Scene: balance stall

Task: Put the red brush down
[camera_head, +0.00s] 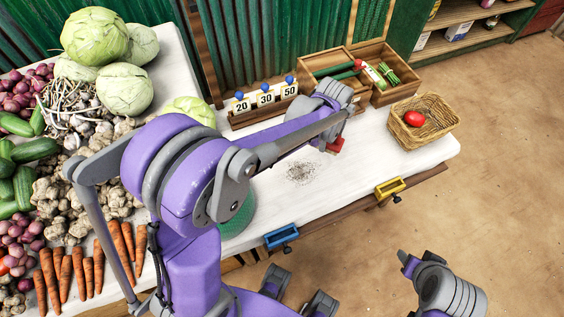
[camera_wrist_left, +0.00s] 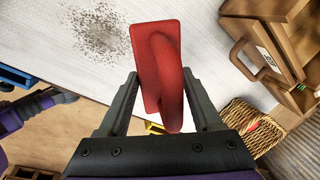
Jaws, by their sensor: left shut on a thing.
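My left gripper (camera_head: 330,138) reaches over the white table (camera_head: 400,165) and is shut on the red brush (camera_head: 336,147). In the left wrist view the brush (camera_wrist_left: 172,75), with a flat red block and a curved red handle, sits between the fingers of the left gripper (camera_wrist_left: 160,80). A patch of dark specks (camera_head: 300,173) lies on the table near the brush. Whether the brush touches the table I cannot tell. My right gripper (camera_head: 406,260) is low at the lower right, off the table, and its fingers are unclear.
A wicker basket (camera_head: 443,138) with a red item (camera_head: 415,119) stands at the right end. Wooden crates (camera_head: 392,92) and a number rack (camera_head: 236,118) stand at the back. Vegetables fill the left. Blue (camera_head: 281,237) and yellow (camera_head: 390,187) holders sit on the front edge.

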